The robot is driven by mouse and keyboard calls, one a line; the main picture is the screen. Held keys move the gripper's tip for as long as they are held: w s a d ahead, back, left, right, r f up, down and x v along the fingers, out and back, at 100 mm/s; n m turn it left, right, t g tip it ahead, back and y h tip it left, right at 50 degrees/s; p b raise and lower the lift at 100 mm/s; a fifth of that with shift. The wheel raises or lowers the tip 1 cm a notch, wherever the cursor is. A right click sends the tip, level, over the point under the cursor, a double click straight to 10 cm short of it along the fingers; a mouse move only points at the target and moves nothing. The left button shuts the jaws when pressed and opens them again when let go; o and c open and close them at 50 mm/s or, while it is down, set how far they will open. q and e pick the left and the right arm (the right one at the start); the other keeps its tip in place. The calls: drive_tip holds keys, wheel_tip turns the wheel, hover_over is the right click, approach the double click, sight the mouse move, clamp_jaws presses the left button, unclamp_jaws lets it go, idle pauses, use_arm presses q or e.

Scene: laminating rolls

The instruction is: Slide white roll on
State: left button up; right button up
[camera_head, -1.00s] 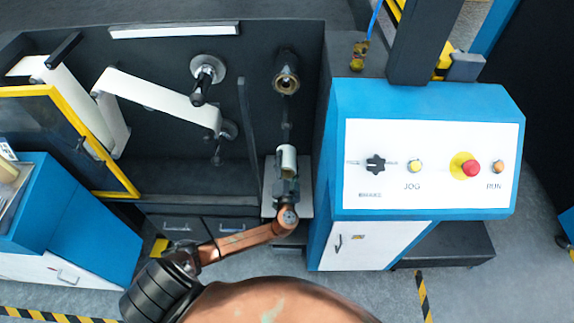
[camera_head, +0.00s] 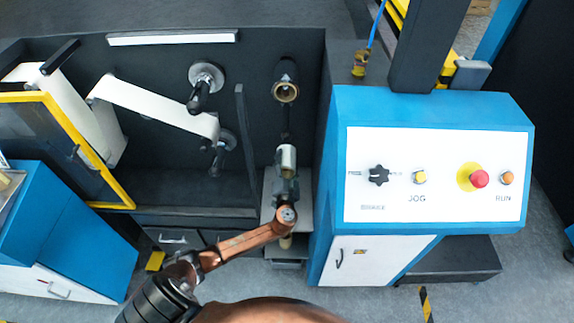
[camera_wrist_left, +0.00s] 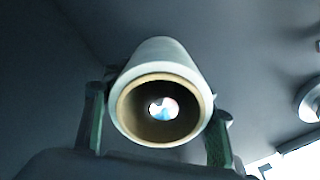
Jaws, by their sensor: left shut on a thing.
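The white roll (camera_head: 286,158) is held in my left gripper (camera_head: 286,172), in front of the dark machine panel. The left wrist view shows the roll (camera_wrist_left: 160,60) lengthwise, with a brown core whose open bore lets light through. The left gripper's fingers (camera_wrist_left: 155,115) are on both sides of it. A dark spindle with a brass-coloured end (camera_head: 286,88) sticks out of the panel above the roll in the head view. A gap shows between roll and spindle. My right gripper is in neither view.
Other spindles (camera_head: 203,88) stand to the left, with a white web (camera_head: 150,103) running to a lower roller. An upright dark plate (camera_head: 245,135) stands left of the held roll. A blue control console (camera_head: 335,110) is close on the right.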

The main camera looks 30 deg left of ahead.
sight(286, 148)
use_arm(q)
drive_tip(key=shift+b+x, duration=1.5)
drive_tip(key=shift+x, duration=1.15)
drive_tip(key=shift+w+a, duration=0.15)
drive_tip(key=shift+w+a+r, duration=0.15)
drive_tip(key=shift+a+r, duration=0.05)
drive_tip(key=shift+r, duration=0.4)
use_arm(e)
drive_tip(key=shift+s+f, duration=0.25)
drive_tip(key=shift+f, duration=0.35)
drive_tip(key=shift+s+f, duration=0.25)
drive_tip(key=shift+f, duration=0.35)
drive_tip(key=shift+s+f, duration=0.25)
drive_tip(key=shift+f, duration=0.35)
use_arm(q)
drive_tip(key=o, duration=1.4)
drive_tip(key=shift+a, duration=0.1)
drive_tip(key=shift+o, duration=0.2)
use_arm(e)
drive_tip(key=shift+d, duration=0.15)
use_arm(q)
drive_tip(key=shift+f, duration=0.15)
drive_tip(key=v, duration=1.3)
drive_tip(key=shift+w+f, duration=0.15)
drive_tip(key=shift+f, duration=0.25)
